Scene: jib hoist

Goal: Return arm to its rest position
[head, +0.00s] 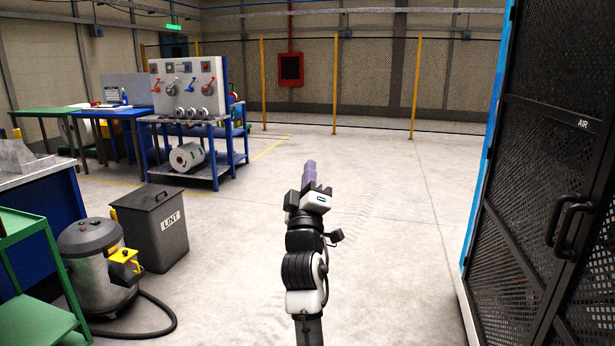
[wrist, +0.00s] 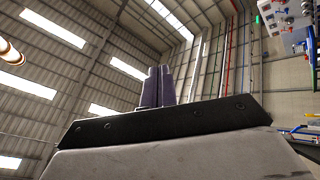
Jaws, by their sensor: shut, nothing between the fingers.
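My arm stands raised in the lower middle of the head view, over open floor. My gripper (head: 310,170) is at its upper end, with purple-grey fingers pointing up and away from me. In the wrist view my gripper (wrist: 157,86) shows its two fingers side by side, pressed together with nothing between them. The wrist view looks up at the roof and a wall. Nothing touches the gripper.
A grey lint bin (head: 160,228) and a vacuum (head: 100,262) with its hose stand at the left. A blue workbench with a valve panel (head: 188,88) is behind them. A black mesh cage (head: 545,190) stands close on the right. The middle floor is clear.

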